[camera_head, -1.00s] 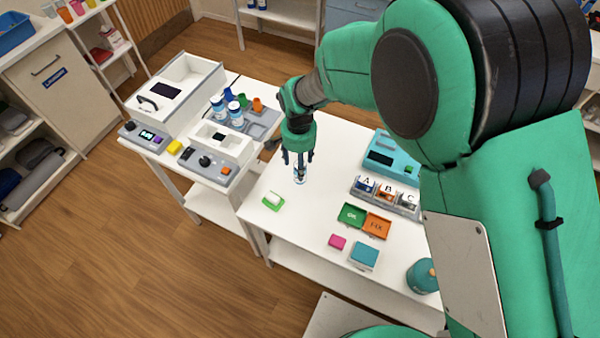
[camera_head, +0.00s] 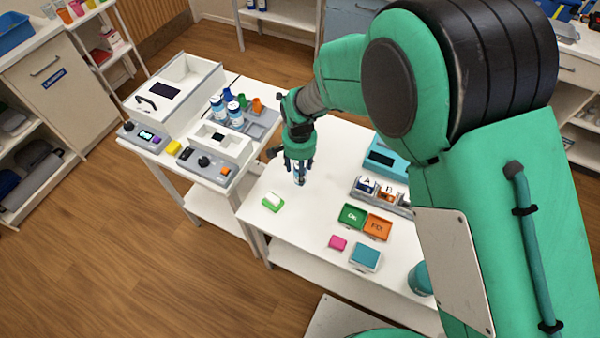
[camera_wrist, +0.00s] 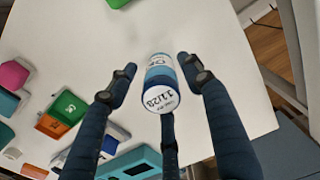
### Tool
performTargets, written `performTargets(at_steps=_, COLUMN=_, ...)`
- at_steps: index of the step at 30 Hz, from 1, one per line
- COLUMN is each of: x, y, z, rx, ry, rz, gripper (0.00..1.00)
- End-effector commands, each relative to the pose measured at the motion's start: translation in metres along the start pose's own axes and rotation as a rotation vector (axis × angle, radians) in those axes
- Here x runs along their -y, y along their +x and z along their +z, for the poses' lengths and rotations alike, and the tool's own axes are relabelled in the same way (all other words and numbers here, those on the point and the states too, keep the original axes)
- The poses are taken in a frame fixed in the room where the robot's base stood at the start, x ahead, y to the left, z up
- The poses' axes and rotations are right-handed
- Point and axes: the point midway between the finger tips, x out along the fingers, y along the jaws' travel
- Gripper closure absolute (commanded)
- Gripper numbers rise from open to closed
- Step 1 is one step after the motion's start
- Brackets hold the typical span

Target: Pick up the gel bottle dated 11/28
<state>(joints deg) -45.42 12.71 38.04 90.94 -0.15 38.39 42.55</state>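A small white-and-blue bottle (camera_head: 299,178) stands on the white table, directly under my gripper (camera_head: 299,164). In the wrist view the bottle (camera_wrist: 160,82) lies between my three dark fingers, with its date end facing the camera. The date starts with 11/2; its last digit looks like a 3 or an 8, and I cannot tell which. My gripper is open, with gaps between the side fingers and the bottle. Two more white-and-blue bottles, a left one (camera_head: 217,107) and a right one (camera_head: 236,114), stand on the left bench; their dates are unreadable.
A green-and-white block (camera_head: 272,202) lies near the table's left front edge. Green (camera_head: 352,215) and orange (camera_head: 377,227) trays, a pink block (camera_head: 338,243), a teal box (camera_head: 365,257) and a lettered rack (camera_head: 380,194) are to the right. Table around the bottle is clear.

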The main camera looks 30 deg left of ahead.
Motion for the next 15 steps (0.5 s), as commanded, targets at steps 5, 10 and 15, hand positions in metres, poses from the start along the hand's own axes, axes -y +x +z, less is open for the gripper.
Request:
performTargets(at_steps=5, x=0.0000, y=0.0000, z=0.0000, rx=0.000, ry=0.000, rz=0.000, gripper=0.90)
performTargets(at_steps=10, x=0.0001, y=-0.0002, z=-0.0001, rx=0.000, ry=0.000, rz=0.000, gripper=0.96)
performTargets(at_steps=15, x=0.0001, y=-0.0007, z=0.0000, rx=0.000, ry=0.000, rz=0.000, gripper=0.96)
